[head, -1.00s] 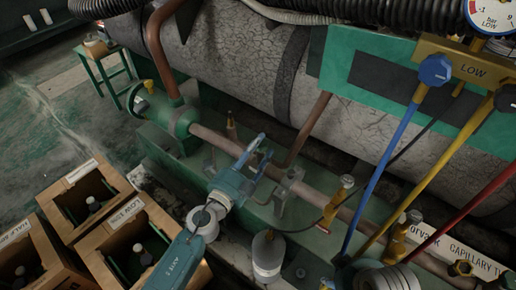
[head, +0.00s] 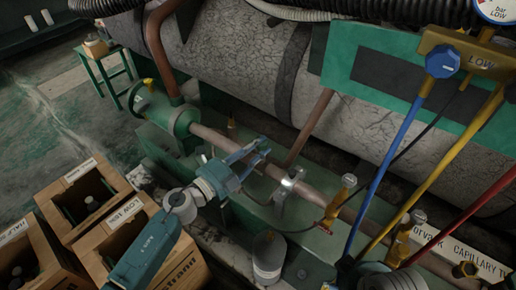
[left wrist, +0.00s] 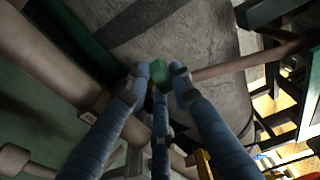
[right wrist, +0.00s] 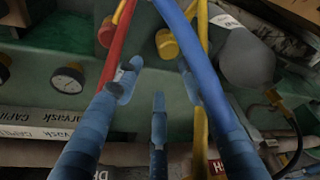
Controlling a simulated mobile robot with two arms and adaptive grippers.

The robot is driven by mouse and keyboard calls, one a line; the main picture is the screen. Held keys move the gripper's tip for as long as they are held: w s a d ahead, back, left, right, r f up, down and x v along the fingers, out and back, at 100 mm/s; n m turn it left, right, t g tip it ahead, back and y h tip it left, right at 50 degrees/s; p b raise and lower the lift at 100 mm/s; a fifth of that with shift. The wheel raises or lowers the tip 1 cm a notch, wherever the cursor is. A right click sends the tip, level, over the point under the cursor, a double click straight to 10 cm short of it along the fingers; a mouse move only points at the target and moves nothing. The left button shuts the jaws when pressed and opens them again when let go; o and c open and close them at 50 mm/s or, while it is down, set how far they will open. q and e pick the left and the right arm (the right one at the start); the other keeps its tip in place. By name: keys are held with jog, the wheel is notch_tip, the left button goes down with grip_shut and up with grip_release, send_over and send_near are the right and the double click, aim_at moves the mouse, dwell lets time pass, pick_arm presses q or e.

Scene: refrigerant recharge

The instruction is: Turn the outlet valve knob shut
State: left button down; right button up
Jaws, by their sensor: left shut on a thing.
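A small green knob (left wrist: 158,70), which I take to be the outlet valve knob, sits between the fingertips of my left gripper (left wrist: 157,76) in the left wrist view. The fingers are shut on it. In the head view my left gripper (head: 258,152) is over the pinkish pipe, and the knob cannot be made out there. My right gripper (right wrist: 157,82) shows only in the right wrist view. Its fingers are spread, with a blue hose (right wrist: 188,38) passing close to one finger. I cannot tell whether they touch.
A large grey cracked cylinder (head: 235,55) lies behind the pipe (head: 322,192). Blue, yellow and red hoses cross at the right, below a LOW manifold (head: 465,60). Wooden crates with bottles (head: 75,215) stand at the lower left. Open floor (head: 50,125) lies at the left.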

pick_arm(q)
jog(key=c, duration=1.5)
grip_release()
jog(key=shift+s, duration=0.1)
jog(key=v, duration=1.2)
